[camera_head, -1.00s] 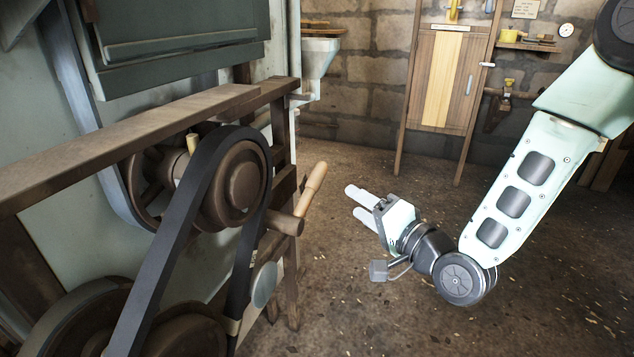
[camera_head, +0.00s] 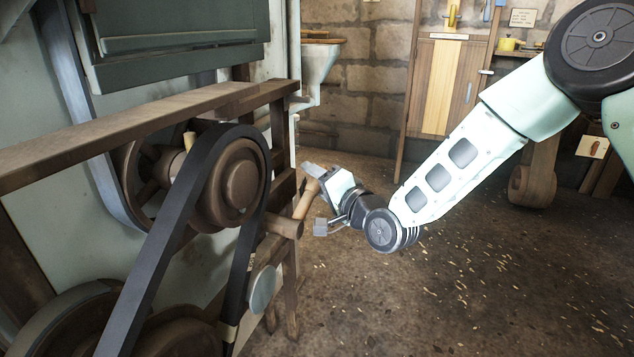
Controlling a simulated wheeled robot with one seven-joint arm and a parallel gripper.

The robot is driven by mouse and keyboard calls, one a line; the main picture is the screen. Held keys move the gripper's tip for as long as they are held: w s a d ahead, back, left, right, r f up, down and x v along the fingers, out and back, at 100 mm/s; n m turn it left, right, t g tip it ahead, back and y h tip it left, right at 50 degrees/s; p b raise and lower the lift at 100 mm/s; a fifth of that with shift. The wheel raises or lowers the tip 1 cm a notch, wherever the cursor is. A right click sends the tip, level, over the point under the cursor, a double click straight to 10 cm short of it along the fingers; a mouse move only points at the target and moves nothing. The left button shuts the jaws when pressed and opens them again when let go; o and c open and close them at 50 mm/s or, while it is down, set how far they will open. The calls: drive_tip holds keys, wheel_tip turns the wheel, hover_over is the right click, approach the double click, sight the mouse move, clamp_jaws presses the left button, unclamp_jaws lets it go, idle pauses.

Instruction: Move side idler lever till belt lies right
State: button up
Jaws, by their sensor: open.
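The wooden lever handle (camera_head: 305,201) slants up from a round brown bar end (camera_head: 284,228) at the right side of the machine frame. My gripper (camera_head: 312,170) is open at the upper end of this handle and overlaps its tip in the picture. I cannot tell whether the fingers are around the handle or touching it. The black belt (camera_head: 172,240) runs over the brown upper pulley (camera_head: 238,185) and down to a lower wheel (camera_head: 185,335). A pale grey disc (camera_head: 262,289) stands beside the belt's right run.
A wooden beam (camera_head: 120,138) crosses in front of the machine above the pulley, with posts at its right end. A wooden cabinet (camera_head: 440,85) stands at the back wall.

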clamp_jaws()
drive_tip(key=shift+w+d+f+m+p, duration=0.1)
drive_tip(key=shift+f+m+p, duration=0.2)
drive_tip(key=shift+p, duration=0.2)
drive_tip(key=shift+w+d+f+m+g+h+p, duration=0.1)
drive_tip(key=shift+w+f+m+g+h+p, duration=0.1)
drive_tip(key=shift+f+m+g+h+p, duration=0.4)
drive_tip(key=shift+f+m, duration=0.3)
drive_tip(key=shift+f, duration=0.35)
unclamp_jaws()
drive_tip(key=p+v, duration=0.3)
drive_tip(key=v, duration=1.4)
drive_tip(key=shift+d, duration=0.25)
drive_tip(key=shift+f, duration=0.15)
